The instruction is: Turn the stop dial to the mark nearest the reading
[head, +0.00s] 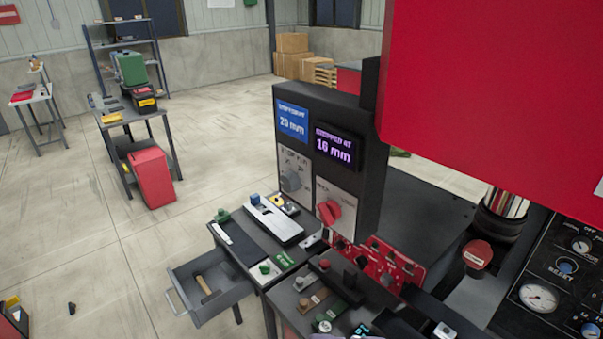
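A dark upright panel (361,185) carries two lit displays. The blue display (292,121) seems to read 25 or 20 mm; its small heading is blurred. The purple display (334,147) reads about 16 mm. Below the blue one is a grey dial (290,182) on a pale plate. Below the purple one is a red dial (329,213) on another pale plate. I cannot make out my gripper in this view.
A bench (246,246) with small parts and an open drawer (208,294) stands below the panel. A large red housing (490,90) fills the upper right. A gauge panel (560,270) is at lower right. Open floor (110,250) lies to the left.

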